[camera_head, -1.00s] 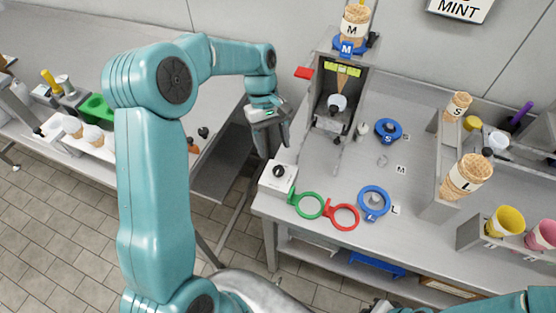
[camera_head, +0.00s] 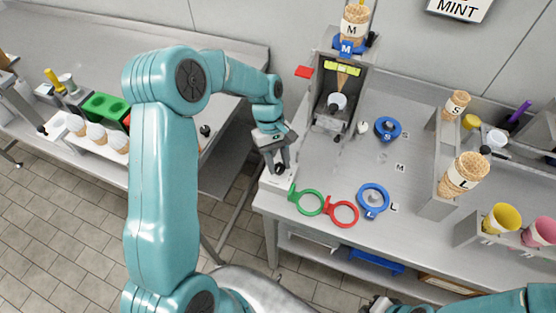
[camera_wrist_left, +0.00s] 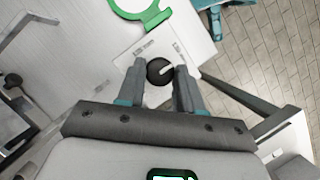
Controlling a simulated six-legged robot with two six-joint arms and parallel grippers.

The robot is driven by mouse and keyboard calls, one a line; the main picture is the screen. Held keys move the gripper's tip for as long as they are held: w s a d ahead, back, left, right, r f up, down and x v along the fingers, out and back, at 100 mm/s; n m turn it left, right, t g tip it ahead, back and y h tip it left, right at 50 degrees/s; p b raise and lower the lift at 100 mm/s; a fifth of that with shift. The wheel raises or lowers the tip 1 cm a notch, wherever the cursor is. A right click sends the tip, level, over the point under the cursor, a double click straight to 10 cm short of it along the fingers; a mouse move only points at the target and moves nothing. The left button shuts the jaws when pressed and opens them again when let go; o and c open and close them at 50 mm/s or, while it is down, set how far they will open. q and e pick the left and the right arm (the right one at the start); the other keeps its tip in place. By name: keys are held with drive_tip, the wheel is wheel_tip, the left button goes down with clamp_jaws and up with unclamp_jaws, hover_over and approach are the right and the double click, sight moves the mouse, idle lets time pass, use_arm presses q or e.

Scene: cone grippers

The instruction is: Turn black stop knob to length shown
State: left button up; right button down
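The black knob (camera_head: 280,169) sits on a small white box (camera_head: 270,182) at the near left corner of the right-hand bench. In the left wrist view the knob (camera_wrist_left: 159,71) has a pale pointer mark aimed up and right; the box's printed marks are too small to read. My left gripper (camera_head: 279,163) points down over the box, open, with one finger on each side of the knob. In the left wrist view its fingertips (camera_wrist_left: 160,70) flank the knob closely; contact is unclear. A grey part at the bottom edge may be my right gripper (camera_head: 380,304), mostly cut off.
A green ring (camera_head: 309,202) and a red ring (camera_head: 342,214) lie beside the box. Blue rings (camera_head: 372,200) lie farther right. The dispenser (camera_head: 337,90) with an M cone stands behind. Cones marked S (camera_head: 457,105) and L (camera_head: 464,175) stand in a rack.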

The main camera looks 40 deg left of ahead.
use_arm(q)
drive_tip(key=shift+m, duration=0.3)
drive_tip(key=m, duration=0.2)
drive_tip(key=m+g+y+b, duration=0.1)
drive_tip(key=m, duration=0.1)
drive_tip(key=shift+w+d+y, duration=0.1)
drive_tip(key=shift+w+y, duration=0.05)
drive_tip(key=shift+y, duration=0.15)
drive_tip(key=m+g+y, duration=0.1)
drive_tip(key=m, duration=0.3)
drive_tip(key=shift+w+d+m+b, duration=0.1)
drive_tip(key=shift+d+m+b, duration=0.05)
drive_tip(key=shift+m+b, duration=0.25)
drive_tip(key=m+y, duration=0.2)
drive_tip(key=m, duration=0.2)
drive_tip(key=shift+d+b, duration=0.15)
drive_tip(key=shift+b, duration=0.25)
drive_tip(key=shift+d+m+t+y+b, duration=0.15)
drive_tip(key=shift+m+y, duration=0.25)
drive_tip(key=shift+m, duration=0.7)
drive_tip(key=shift+m+t+y+b, duration=0.2)
drive_tip(key=shift+m+y, duration=0.2)
drive_tip(key=shift+m, duration=0.7)
drive_tip(key=o, duration=1)
drive_tip(key=shift+o, duration=0.2)
